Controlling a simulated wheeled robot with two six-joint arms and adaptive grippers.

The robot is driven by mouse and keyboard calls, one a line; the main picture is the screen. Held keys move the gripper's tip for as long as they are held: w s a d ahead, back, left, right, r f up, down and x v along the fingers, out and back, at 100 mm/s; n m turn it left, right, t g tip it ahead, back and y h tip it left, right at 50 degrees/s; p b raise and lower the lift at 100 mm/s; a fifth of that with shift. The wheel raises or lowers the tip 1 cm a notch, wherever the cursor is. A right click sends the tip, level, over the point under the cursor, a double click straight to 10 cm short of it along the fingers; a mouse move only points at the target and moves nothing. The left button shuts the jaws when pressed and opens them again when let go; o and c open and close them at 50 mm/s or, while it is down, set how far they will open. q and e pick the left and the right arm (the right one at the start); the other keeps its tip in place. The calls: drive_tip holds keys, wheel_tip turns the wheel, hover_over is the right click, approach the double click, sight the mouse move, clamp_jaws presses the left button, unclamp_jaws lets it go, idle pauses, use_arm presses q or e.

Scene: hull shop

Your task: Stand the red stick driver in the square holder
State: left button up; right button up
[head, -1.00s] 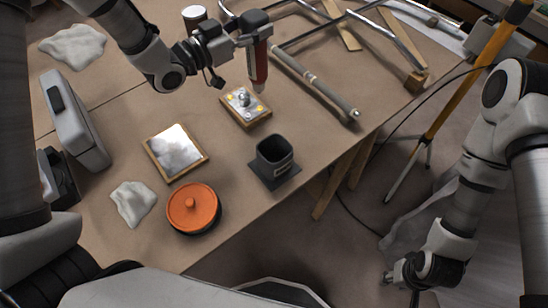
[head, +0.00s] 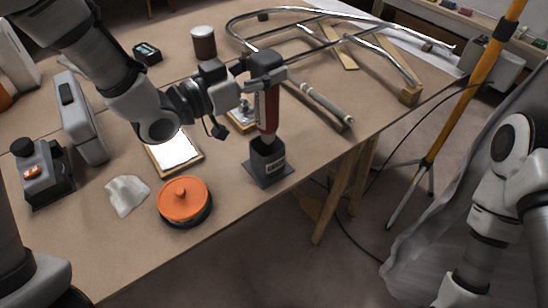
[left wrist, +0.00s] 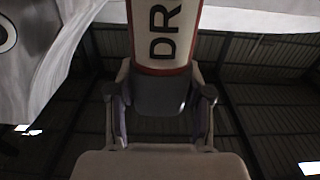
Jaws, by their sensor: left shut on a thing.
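The red stick driver (head: 269,108) is upright in the head view, with a dark upper part and a red lower body. My left gripper (head: 252,87) is shut on it from the left. The driver's lower end is at the mouth of the dark square holder (head: 268,168); I cannot tell how far inside it is. In the left wrist view the driver (left wrist: 164,22) shows a white band with dark letters and a dark end between the fingers (left wrist: 163,100). My right gripper is outside the head view; only its arm shows at lower right.
An orange-lidded round tin (head: 184,199), a white cloth (head: 127,195) and a bright framed plate (head: 173,152) lie left of the holder. A tube frame (head: 340,35) lies behind. The table edge runs close to the holder.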

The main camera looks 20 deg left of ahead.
sight(265, 106)
use_arm(q)
drive_tip(key=f, duration=0.9)
drive_tip(key=shift+w+a+b, duration=0.2)
drive_tip(key=shift+w+b, duration=0.1)
drive_tip(key=shift+w+a+f, duration=0.1)
drive_tip(key=shift+w+f, duration=0.05)
drive_tip(key=shift+w, duration=0.1)
drive_tip(key=shift+s+f, duration=0.1)
drive_tip(key=shift+s, duration=0.1)
drive_tip(key=o, duration=0.9)
drive_tip(key=shift+o, duration=1.3)
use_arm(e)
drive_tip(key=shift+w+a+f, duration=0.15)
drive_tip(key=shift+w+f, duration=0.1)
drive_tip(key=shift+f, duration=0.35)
